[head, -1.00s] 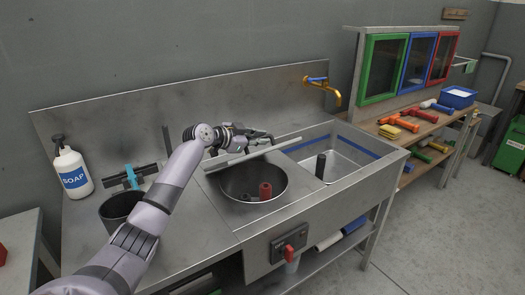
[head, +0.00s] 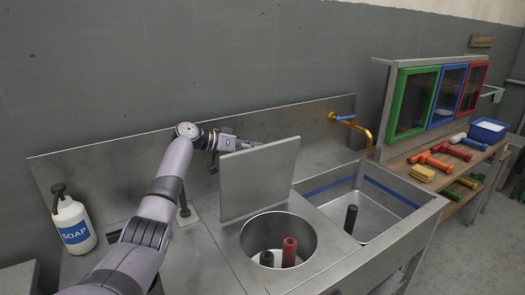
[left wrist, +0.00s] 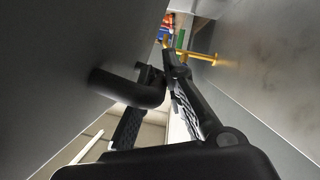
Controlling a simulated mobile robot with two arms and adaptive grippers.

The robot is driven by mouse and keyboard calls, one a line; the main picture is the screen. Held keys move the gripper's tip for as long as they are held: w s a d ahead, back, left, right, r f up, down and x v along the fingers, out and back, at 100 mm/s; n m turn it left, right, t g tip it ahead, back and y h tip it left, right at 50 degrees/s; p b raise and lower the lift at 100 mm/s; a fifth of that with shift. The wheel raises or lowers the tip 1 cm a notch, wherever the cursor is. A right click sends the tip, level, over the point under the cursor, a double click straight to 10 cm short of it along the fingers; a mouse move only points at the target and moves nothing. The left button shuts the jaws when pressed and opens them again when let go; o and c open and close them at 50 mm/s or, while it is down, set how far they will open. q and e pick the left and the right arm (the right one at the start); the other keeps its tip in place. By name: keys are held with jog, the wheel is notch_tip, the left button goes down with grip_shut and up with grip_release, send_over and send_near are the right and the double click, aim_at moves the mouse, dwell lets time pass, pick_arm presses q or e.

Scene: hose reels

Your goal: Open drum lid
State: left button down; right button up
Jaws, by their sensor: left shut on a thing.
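The drum lid (head: 258,182), a flat grey square plate, stands nearly upright at the back edge of the round drum (head: 279,222) in the steel counter. The drum mouth is uncovered. A red cylinder (head: 289,250) and a dark cylinder (head: 266,258) show inside it. My left gripper (head: 247,144) is behind the lid near its top edge, partly hidden by it. In the left wrist view my left gripper (left wrist: 162,74) is shut on the lid's black bent handle (left wrist: 128,88), with the lid's grey face (left wrist: 70,60) at the left. My right gripper is not in view.
The steel backsplash (head: 120,170) rises close behind my arm. A gold tap (head: 358,128) and a square basin (head: 375,205) with a dark post (head: 350,218) are to the right. A soap bottle (head: 72,222) stands at the left.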

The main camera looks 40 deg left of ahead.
pick_arm(q)
jog(key=shift+w+a, duration=0.25)
jog(key=shift+a, duration=0.25)
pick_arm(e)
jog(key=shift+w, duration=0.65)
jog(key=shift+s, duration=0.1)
pick_arm(q)
jog(key=c, duration=1.9)
grip_release()
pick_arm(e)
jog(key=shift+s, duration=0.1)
pick_arm(q)
jog(key=v, duration=1.2)
jog(key=shift+f, duration=0.1)
